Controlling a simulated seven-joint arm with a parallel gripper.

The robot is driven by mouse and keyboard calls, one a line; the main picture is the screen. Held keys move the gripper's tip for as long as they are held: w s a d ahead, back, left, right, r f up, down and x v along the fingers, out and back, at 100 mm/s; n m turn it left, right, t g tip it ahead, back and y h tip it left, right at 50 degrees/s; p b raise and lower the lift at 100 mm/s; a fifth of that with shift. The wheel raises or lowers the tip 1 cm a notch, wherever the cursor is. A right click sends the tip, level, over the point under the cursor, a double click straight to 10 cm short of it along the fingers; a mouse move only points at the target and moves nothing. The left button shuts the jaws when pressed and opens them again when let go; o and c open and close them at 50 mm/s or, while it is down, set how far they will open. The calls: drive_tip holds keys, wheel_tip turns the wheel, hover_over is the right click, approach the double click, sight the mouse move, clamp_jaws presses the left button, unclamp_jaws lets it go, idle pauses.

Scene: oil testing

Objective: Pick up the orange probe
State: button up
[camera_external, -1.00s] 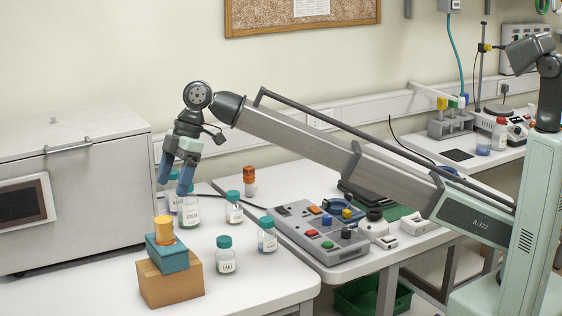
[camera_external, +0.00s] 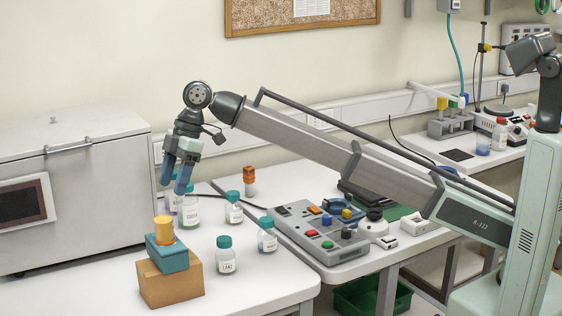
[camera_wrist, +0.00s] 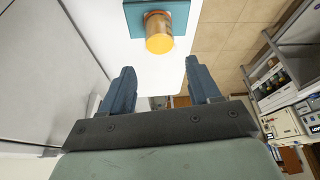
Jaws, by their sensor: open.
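The orange probe appears to be the short orange cylinder (camera_external: 164,232) standing upright on a teal block (camera_external: 167,258), which rests on a brown box (camera_external: 170,287) at the front left of the table. My gripper (camera_external: 173,188) is open and empty, pointing down above and slightly behind the cylinder, apart from it. In the wrist view, the cylinder (camera_wrist: 159,33) and teal block (camera_wrist: 180,19) lie beyond the open fingers (camera_wrist: 160,72), roughly centred between them.
Several green-capped bottles, one of them in front (camera_external: 226,258), stand right of the box, some close behind my fingers. A grey control panel (camera_external: 312,238) and a smaller orange object (camera_external: 249,181) are farther right. A large grey cabinet (camera_external: 70,200) stands left.

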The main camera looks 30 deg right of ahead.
drive_tip(key=w+d+f+m, duration=0.1)
drive_tip(key=w+d, duration=0.3)
drive_tip(key=w, duration=0.3)
drive_tip(key=w+d+m, duration=0.1)
drive_tip(key=w+d, duration=0.3)
drive_tip(key=w, duration=0.2)
drive_tip(key=w+d+f+m+t+h, duration=0.1)
drive_tip(key=w+d+f+m, duration=0.2)
drive_tip(key=w+d+m, duration=0.2)
drive_tip(key=w+d+f+m+t+h, duration=0.1)
drive_tip(key=w+d+m, duration=0.4)
drive_tip(key=w+d, duration=0.6)
drive_tip(key=w+d+f+m+t+h, duration=0.1)
drive_tip(key=w+d+f+m+t, duration=0.2)
drive_tip(key=w+d, duration=0.5)
drive_tip(key=d+f+m, duration=0.1)
drive_tip(key=d+m, duration=0.1)
drive_tip(key=d, duration=0.9)
drive_tip(key=shift+d+f+h, duration=0.15)
drive_tip(key=shift+f+h, duration=0.15)
drive_tip(key=shift+f, duration=0.1)
